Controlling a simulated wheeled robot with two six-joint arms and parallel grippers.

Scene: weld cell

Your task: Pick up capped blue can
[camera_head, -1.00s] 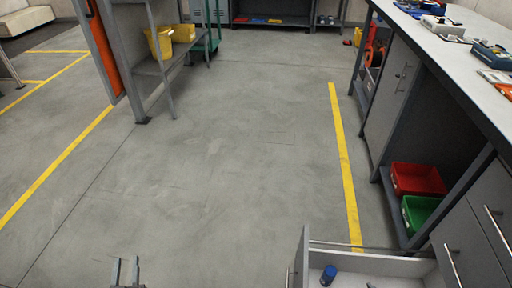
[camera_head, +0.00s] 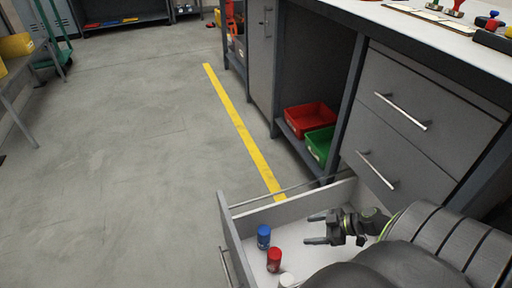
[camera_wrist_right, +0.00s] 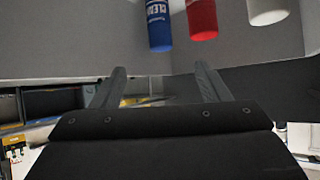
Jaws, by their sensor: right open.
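The blue can (camera_head: 263,237) stands in the open drawer (camera_head: 228,225), near its left wall. It also shows at the top of the right wrist view (camera_wrist_right: 159,26), partly cut off, with white lettering on its side. My right gripper (camera_head: 314,229) is open and empty. It is over the drawer, to the right of the cans, with its fingers pointing left. In the right wrist view both fingers (camera_wrist_right: 162,90) are apart with nothing between them. My left gripper does not show.
A red can (camera_head: 274,260) stands close beside the blue can, and a white can (camera_head: 287,280) is nearer. The cabinet with closed drawers (camera_head: 420,110) rises behind the drawer. Red (camera_head: 310,118) and green (camera_head: 319,146) bins sit on a low shelf.

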